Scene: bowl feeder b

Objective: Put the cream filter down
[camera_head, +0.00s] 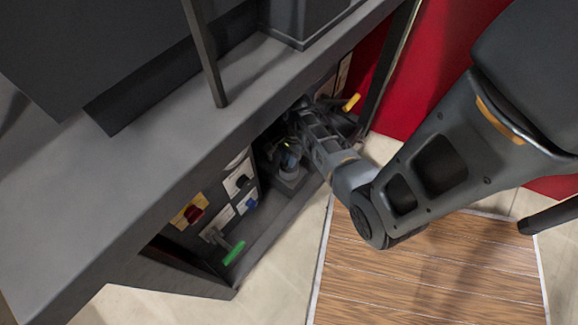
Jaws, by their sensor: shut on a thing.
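My gripper (294,132) is at the end of my arm, inside the dark recess under the grey counter. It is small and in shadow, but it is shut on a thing. I cannot make out the cream filter's shape or colour; the gripper and the shadow hide it. A small dark blue part (290,160) shows just below the gripper, above a grey block-like base (290,178). I cannot tell whether the gripper touches either.
The grey counter (150,160) overhangs the recess. A panel left of my gripper carries a red knob (194,214), a black knob (241,181), a blue knob (251,203) and a green handle (234,252). A yellow handle (351,102) is to the right. The wooden floor (420,275) in front is clear.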

